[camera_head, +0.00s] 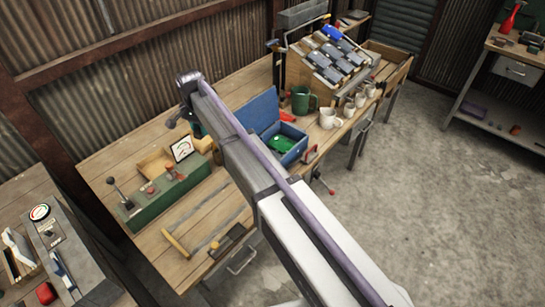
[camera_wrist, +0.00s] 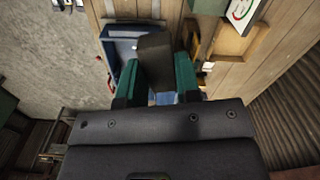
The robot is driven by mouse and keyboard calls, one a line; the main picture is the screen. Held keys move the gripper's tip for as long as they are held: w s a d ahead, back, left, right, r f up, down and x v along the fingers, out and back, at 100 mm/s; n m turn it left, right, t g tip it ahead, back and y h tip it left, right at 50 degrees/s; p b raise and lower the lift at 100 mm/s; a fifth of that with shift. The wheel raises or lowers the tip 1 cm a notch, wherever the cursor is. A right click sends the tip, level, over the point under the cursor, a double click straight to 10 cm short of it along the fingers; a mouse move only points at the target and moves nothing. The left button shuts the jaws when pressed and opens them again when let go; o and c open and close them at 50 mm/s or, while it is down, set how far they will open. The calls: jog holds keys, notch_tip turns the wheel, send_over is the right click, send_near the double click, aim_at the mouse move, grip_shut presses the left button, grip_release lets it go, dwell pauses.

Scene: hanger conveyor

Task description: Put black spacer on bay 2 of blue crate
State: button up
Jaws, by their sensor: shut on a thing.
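My gripper (camera_wrist: 157,74) has two green fingers and is shut on the black spacer (camera_wrist: 155,56), a dark block that juts out between the fingertips in the wrist view. In the head view my own arm hides most of the gripper and the spacer. The blue crate (camera_head: 297,155) stands open on the workbench, its raised blue lid (camera_head: 257,110) at the back left and a green thing inside. It also shows in the wrist view (camera_wrist: 110,45), beyond and left of the spacer, partly covered by it. I cannot make out bay 2. The spacer appears apart from the crate.
A green control box (camera_head: 165,195) with a lever and gauge stands at the left of the workbench. A green mug (camera_head: 302,100) and several white mugs (camera_head: 329,118) stand behind and right of the crate. A sloped rack (camera_head: 330,60) is at the back.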

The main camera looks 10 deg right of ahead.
jog(key=w+d+f+m+b, duration=0.1)
jog(key=w+d+f+b, duration=0.2)
jog(key=d+f+b, duration=0.65)
jog(key=w+d+f+m+b, duration=0.2)
jog(key=d+f+b, duration=0.65)
jog(key=d, duration=0.25)
notch_tip(320, 180, down, 11)
jog(key=b, duration=1)
jog(key=shift+r, duration=0.45)
jog(key=shift+f, duration=0.25)
jog(key=o, duration=0.9)
jog(key=shift+r, duration=0.1)
